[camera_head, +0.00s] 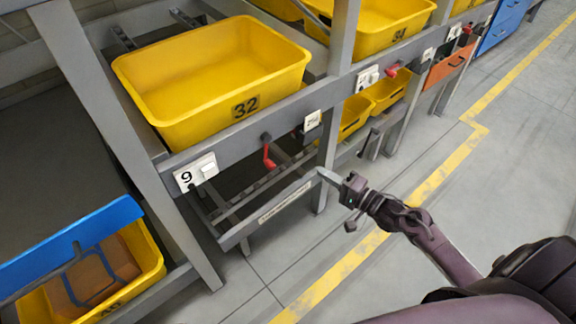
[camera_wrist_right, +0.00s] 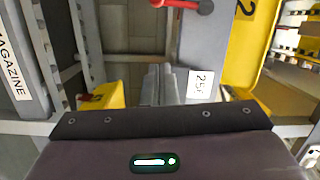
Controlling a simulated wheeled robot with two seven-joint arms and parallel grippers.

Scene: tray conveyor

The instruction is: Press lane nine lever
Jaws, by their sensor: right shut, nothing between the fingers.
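A white sign with a black 9 (camera_head: 195,173) is on the grey rack beam at the left of the head view. A red lever (camera_head: 268,156) hangs from the same beam to the right of that sign, below the yellow tote marked 32. A red lever (camera_wrist_right: 180,4) also shows at the top edge of the right wrist view. My right gripper (camera_head: 323,175) is shut and empty, to the right of and lower than the red lever, apart from it. Its closed fingers (camera_wrist_right: 158,83) show in the right wrist view. My left gripper is not in view.
The yellow tote 32 (camera_head: 205,95) sits on the rack above the beam. A lower labelled bar (camera_head: 270,210) juts out below the lever, near my right gripper. Another red lever (camera_head: 392,70) is farther along the rack. The floor aisle (camera_head: 470,190) at the right is clear.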

